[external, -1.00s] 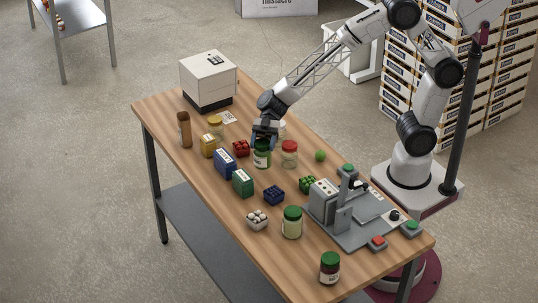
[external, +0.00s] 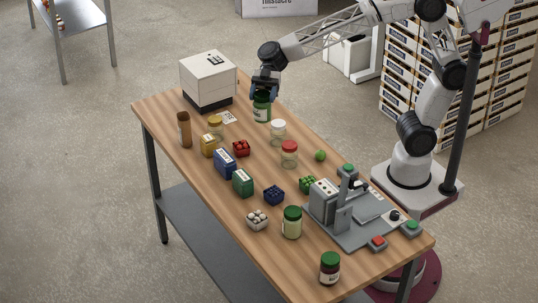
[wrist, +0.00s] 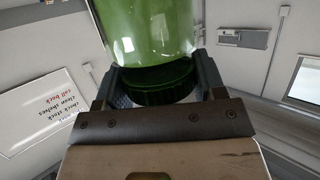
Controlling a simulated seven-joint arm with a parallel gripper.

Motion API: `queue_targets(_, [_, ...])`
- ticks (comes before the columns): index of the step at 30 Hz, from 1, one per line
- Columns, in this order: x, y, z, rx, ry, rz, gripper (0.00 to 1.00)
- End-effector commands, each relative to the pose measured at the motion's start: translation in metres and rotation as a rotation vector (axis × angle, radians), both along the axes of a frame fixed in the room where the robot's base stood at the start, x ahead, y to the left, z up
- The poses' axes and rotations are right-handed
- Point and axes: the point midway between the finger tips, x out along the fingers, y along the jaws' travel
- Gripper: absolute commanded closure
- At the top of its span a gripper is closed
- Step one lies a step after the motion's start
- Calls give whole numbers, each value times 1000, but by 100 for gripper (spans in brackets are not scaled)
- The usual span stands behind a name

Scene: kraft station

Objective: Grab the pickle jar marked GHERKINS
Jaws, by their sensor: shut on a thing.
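My gripper (external: 264,92) is shut on a green jar (external: 262,110) with a dark green lid. It grips the jar by the lid from above, and the jar hangs upright, seemingly clear of the table near its far edge. In the wrist view the lid (wrist: 165,85) sits between both fingers and the green glass (wrist: 150,28) fills the top middle. No label wording on this jar is legible, so I cannot read GHERKINS on it.
On the wooden table (external: 190,205) stand a white-lidded jar (external: 278,131), a red-lidded jar (external: 289,153), a pale green-lidded jar (external: 292,224) and a dark one (external: 330,269). A white box (external: 208,76) stands at the back, a grey fixture (external: 345,210) at the right. Coloured cartons fill the middle.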

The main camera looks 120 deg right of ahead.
Motion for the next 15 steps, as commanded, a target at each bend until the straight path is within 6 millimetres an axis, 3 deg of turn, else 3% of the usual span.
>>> queue_targets(6, [0, 0, 18, 0, -1, -1, 82])
queue_targets(15, [0, 0, 23, 0, 0, 0, 82])
